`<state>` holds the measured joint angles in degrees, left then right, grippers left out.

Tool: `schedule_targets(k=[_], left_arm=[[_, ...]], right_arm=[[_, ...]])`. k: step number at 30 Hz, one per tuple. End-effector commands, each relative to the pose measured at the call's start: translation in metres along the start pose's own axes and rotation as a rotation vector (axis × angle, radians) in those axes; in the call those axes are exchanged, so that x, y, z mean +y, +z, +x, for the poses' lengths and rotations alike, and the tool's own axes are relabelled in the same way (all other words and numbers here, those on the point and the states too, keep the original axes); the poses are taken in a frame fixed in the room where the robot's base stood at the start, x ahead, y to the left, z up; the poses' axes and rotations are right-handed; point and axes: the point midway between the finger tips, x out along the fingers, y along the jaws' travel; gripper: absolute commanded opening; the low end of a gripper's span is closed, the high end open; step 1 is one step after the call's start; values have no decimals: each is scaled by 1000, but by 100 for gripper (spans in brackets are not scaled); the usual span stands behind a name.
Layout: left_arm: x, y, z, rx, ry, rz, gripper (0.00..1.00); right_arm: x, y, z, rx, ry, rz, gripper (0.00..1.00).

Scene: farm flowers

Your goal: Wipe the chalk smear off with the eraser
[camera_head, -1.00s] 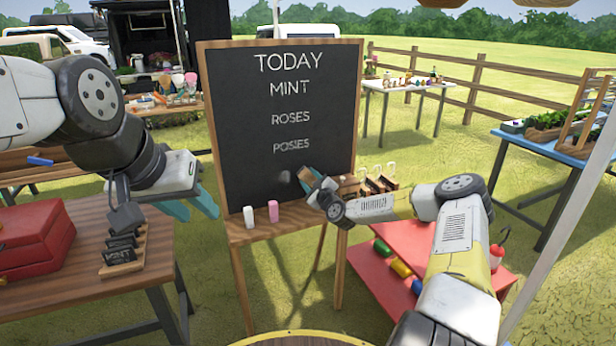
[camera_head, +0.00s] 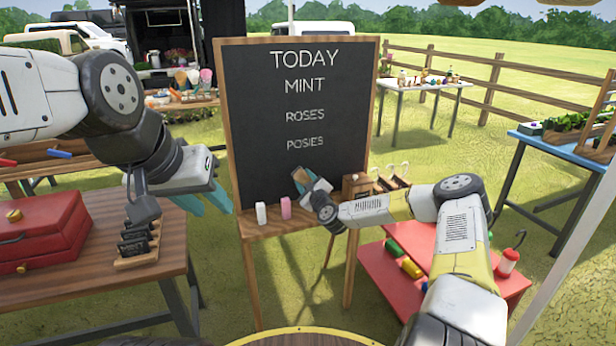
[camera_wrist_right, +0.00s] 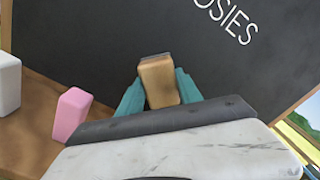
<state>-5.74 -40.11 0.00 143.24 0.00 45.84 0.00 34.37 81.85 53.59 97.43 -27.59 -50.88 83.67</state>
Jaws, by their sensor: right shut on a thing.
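The chalkboard (camera_head: 260,160) stands upright and reads TODAY, MINT, ROSES, POSIES. My right gripper (camera_head: 311,186) is at its lower part, below POSIES. It is shut on the eraser (camera_head: 301,176), a small tan block. In the right wrist view the eraser (camera_wrist_right: 158,82) sits between the teal fingers, its far end at or very near the board; contact is hard to tell. I see no clear chalk smear; the gripper and eraser hide part of the lower board. My left gripper (camera_head: 208,197) is left of the board, its fingers apart and empty.
A white chalk (camera_head: 261,213) and a pink chalk (camera_head: 286,208) stand on the board's ledge (camera_head: 262,230), left of my right gripper. A wooden box (camera_head: 356,184) is to its right. A red toolbox (camera_head: 42,232) is on the left table. A red stand (camera_head: 385,270) is at lower right.

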Motion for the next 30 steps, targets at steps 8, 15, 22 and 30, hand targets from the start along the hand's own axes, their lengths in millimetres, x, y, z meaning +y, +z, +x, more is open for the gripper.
schedule_targets(k=[8, 15, 22, 30], left_arm=[[0, 0, 0, 0, 0, 0, 36], [0, 0, 0, 0, 0, 0, 36], [0, 0, 0, 0, 0, 0, 36], [0, 0, 0, 0, 0, 0, 36]], right_arm=[[9, 9, 1, -2, 2, 1, 9], [24, 24, 2, -2, 3, 1, 9], [24, 31, 2, -3, 1, 0, 9], [14, 25, 1, 0, -2, -1, 9]])
